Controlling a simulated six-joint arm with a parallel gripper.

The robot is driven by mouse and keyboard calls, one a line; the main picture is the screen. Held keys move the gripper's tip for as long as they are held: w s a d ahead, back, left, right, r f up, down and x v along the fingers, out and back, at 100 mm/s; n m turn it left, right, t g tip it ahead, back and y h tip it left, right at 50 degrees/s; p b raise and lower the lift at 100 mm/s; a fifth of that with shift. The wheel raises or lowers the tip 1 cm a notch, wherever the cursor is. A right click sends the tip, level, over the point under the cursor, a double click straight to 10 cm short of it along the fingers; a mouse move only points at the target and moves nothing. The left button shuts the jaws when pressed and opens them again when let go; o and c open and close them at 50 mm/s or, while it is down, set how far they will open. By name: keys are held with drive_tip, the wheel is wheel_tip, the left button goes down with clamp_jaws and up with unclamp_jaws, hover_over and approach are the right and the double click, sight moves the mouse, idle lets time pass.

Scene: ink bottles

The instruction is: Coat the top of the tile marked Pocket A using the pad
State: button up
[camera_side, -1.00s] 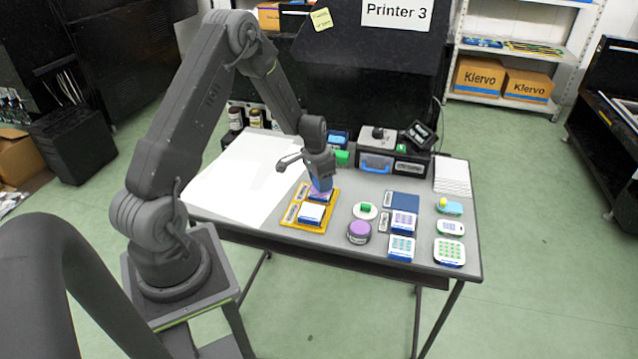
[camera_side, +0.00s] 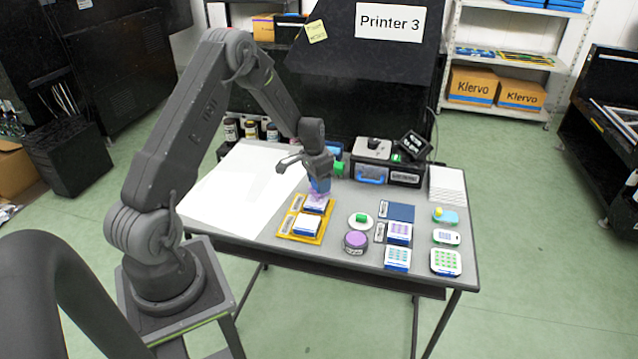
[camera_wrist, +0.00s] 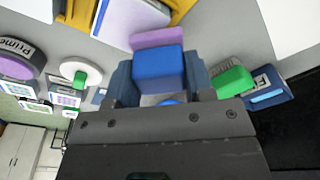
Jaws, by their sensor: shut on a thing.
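My gripper (camera_side: 319,176) is shut on the blue pad (camera_wrist: 158,72), whose purple face (camera_wrist: 163,38) points away from the jaws. In the side view the pad (camera_side: 320,186) is over the far edge of the rear tile (camera_side: 314,206) in the yellow tray (camera_side: 287,238). I cannot tell whether it touches that tile. The rear tile's top looks purplish; the front tile (camera_side: 307,225) has a white top and blue sides. Pale labels lie beside both tiles, too small to read, so I cannot tell which is Pocket A. One tile (camera_wrist: 128,17) also shows in the wrist view.
A purple jar marked "Primer" (camera_wrist: 18,66) and a white round dish with a green knob (camera_side: 361,220) stand right of the tray. Several patterned tiles sit further right. A green-ended item (camera_wrist: 231,82) is close beside my gripper. White sheet (camera_side: 238,190) covers the table's left.

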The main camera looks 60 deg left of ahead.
drive_tip(key=shift+r, duration=2.75)
drive_tip(key=shift+r, duration=0.1)
drive_tip(key=shift+r, duration=1.4)
drive_tip(key=shift+f, duration=3.65)
drive_tip(key=shift+f, duration=1)
